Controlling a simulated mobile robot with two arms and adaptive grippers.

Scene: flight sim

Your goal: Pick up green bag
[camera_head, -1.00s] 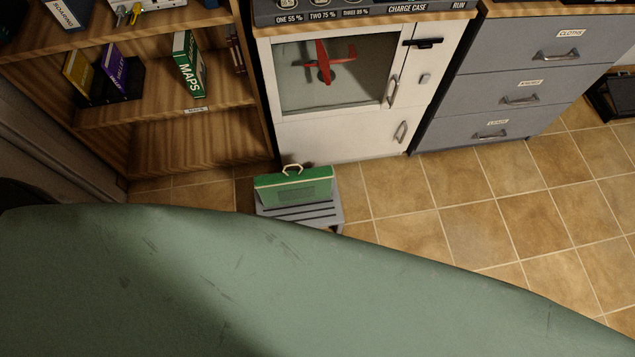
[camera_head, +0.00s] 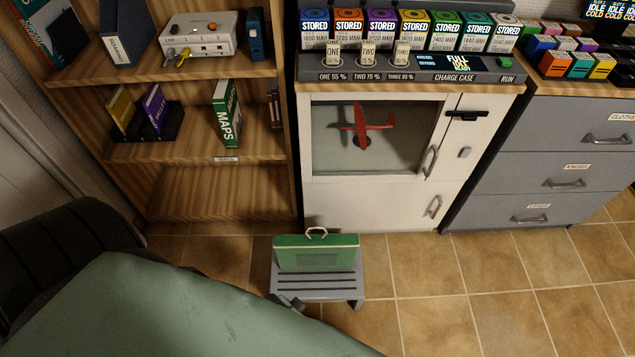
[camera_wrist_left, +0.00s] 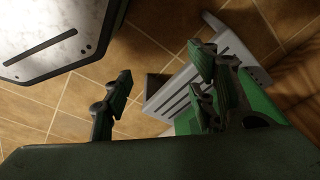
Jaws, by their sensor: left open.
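The green bag (camera_head: 316,254) stands upright on a low grey slatted stool (camera_head: 320,286) in the head view, with pale trim and a pale handle on top. In the left wrist view, part of the green bag (camera_wrist_left: 262,108) shows at the right, partly hidden behind one finger. The stool (camera_wrist_left: 235,48) is seen there from above. My left gripper (camera_wrist_left: 160,92) is open and empty, its fingers spread over the floor and the stool's edge. Dark tips show just in front of the stool in the head view. My right gripper is not in view.
A white cabinet (camera_head: 385,204) with a red model plane (camera_head: 363,124) behind glass stands behind the stool. A wooden shelf (camera_head: 215,190) is at the left, grey drawers (camera_head: 500,180) at the right. The tiled floor (camera_head: 450,290) right of the stool is clear.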

